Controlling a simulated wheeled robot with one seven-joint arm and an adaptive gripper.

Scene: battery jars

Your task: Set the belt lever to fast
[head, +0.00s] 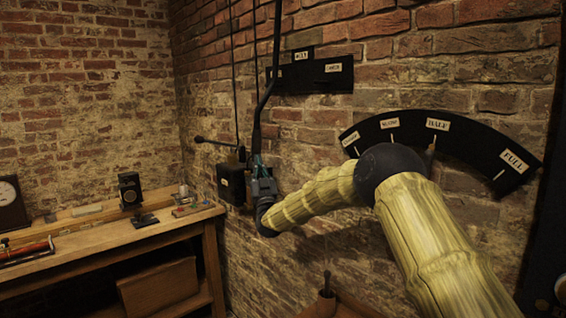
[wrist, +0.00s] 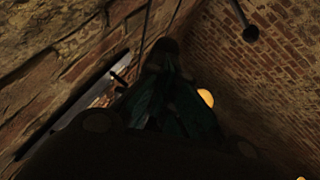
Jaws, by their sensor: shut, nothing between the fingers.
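My gripper (head: 258,163) is at the wall in the head view, pointing up beside a black box (head: 231,184). Its fingers look shut with nothing between them; in the wrist view they are dark (wrist: 167,62). A thin dark rod with a round knob (head: 199,139) sticks out left above the box; a dark knob also shows in the wrist view (wrist: 250,33). A thick black bar (head: 267,85) hangs down to the fingertips; I cannot tell whether they touch. A stepped black plate (head: 310,76) with small labels is on the wall to the right. I cannot tell for certain which part is the belt lever.
A black arc plate (head: 468,137) labelled SLOW, HALF and FULL is on the brick wall, partly behind my arm. A wooden workbench (head: 150,232) with a clock (head: 11,203) and small items stands left. A dark handle (head: 327,284) stands low in front.

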